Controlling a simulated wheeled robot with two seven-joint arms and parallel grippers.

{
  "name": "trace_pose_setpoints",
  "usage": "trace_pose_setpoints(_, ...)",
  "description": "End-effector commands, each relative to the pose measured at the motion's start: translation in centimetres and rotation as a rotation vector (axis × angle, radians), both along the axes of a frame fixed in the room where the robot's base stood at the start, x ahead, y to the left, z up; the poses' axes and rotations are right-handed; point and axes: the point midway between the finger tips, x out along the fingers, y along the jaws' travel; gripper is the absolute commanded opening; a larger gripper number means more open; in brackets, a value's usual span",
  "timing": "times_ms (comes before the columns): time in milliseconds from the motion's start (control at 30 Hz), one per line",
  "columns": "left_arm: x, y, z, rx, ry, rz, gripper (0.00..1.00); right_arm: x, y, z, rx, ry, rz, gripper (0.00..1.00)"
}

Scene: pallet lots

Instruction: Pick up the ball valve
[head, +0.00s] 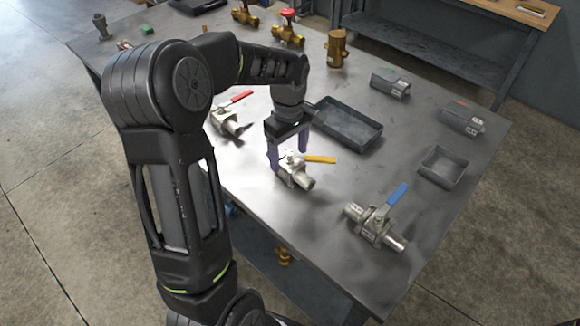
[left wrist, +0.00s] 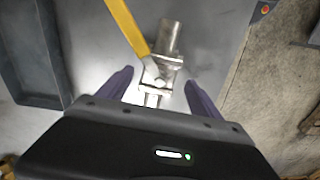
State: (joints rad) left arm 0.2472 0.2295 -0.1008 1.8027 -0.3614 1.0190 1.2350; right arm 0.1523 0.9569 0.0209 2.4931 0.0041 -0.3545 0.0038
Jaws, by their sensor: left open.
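Three steel ball valves lie on the metal table (head: 320,235). The yellow-handled ball valve (head: 297,178) is in the middle, under my left gripper (head: 288,166). In the left wrist view this valve (left wrist: 160,70) lies between the two purple fingers of my left gripper (left wrist: 158,88), with its yellow handle pointing up and left. The fingers are open and apart from the valve body on both sides. A red-handled ball valve (head: 228,122) lies to the left. A blue-handled ball valve (head: 375,226) lies nearer the right front edge. My right gripper is not in view.
A black tray (head: 346,126) stands just behind the yellow-handled valve. A smaller tray (head: 443,167) and grey blocks (head: 390,83) are at the right. Brass valves (head: 287,36) and a brass fitting (head: 337,48) stand at the back. The table front centre is bare.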

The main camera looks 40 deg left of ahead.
Motion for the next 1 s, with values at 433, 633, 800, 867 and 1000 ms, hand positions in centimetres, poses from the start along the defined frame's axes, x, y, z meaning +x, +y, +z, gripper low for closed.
trace_pose_setpoints(433, 0.1, -0.2, -4.3, -0.001, 0.004, 0.0, 0.75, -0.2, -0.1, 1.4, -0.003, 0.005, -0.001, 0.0)
trace_pose_setpoints(633, 0.2, -0.2, -5.2, 0.0, -0.001, 0.0, 0.75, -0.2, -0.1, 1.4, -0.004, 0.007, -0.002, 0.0)
trace_pose_setpoints(800, 0.2, -0.2, -5.2, 0.0, -0.001, 0.0, 0.75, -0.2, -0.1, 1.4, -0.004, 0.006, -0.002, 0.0)
trace_pose_setpoints(867, 0.2, -0.2, -5.2, 0.0, -0.001, 0.0, 0.75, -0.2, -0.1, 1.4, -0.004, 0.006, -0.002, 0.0)
trace_pose_setpoints(1000, 0.2, -0.2, -5.2, 0.0, -0.001, 0.0, 0.75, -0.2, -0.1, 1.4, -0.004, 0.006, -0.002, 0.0)
